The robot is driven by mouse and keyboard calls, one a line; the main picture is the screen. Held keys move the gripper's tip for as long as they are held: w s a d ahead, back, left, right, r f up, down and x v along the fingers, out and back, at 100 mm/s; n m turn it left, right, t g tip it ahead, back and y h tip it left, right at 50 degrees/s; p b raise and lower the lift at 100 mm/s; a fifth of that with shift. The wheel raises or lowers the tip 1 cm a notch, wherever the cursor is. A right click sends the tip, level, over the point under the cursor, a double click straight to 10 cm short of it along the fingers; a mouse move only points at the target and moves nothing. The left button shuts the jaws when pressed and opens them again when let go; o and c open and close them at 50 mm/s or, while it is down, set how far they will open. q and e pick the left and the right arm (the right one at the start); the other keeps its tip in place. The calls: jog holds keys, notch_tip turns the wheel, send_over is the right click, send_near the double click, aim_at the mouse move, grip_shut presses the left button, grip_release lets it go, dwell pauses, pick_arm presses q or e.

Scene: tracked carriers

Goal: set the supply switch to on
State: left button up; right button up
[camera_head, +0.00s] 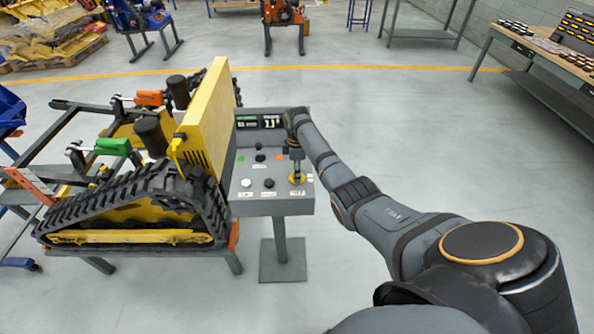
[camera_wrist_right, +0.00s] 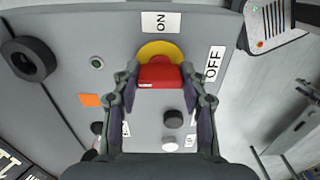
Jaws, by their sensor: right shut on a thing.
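The supply switch, a red knob (camera_wrist_right: 160,76) on a yellow round plate (camera_wrist_right: 160,49), is on the sloped grey control panel (camera_head: 240,183). In the wrist view an ON label (camera_wrist_right: 161,22) is above the yellow plate and an OFF label (camera_wrist_right: 214,63) is to its right. My right gripper (camera_wrist_right: 161,84) is shut on the red knob, one finger on each side. Which label the knob points to I cannot tell. In the head view my right gripper (camera_head: 297,170) covers most of the switch. My left gripper is not in view.
The panel also bears an orange square (camera_wrist_right: 90,100), a green-centred button (camera_wrist_right: 97,62) and black knobs (camera_wrist_right: 173,118). A yellow tracked carrier (camera_head: 140,205) stands close left of the panel. The floor to the panel's right is clear apart from my arm.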

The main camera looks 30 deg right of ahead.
jog(key=shift+c, duration=1.1)
jog(key=shift+r+m+p, duration=0.2)
jog(key=shift+m+p, duration=0.75)
jog(key=shift+m, duration=0.25)
jog(key=m+p, duration=0.2)
jog(key=m, duration=0.2)
jog(key=shift+m, duration=0.3)
jog(key=m+p, duration=0.1)
jog(key=m, duration=0.4)
jog(key=shift+p, duration=0.4)
pick_arm(q)
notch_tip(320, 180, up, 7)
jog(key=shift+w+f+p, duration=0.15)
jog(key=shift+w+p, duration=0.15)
jog(key=shift+p, duration=0.15)
pick_arm(e)
jog(key=m, duration=0.5)
jog(key=shift+f, duration=0.1)
jog(key=shift+m, duration=0.5)
jog(key=o, duration=1.1)
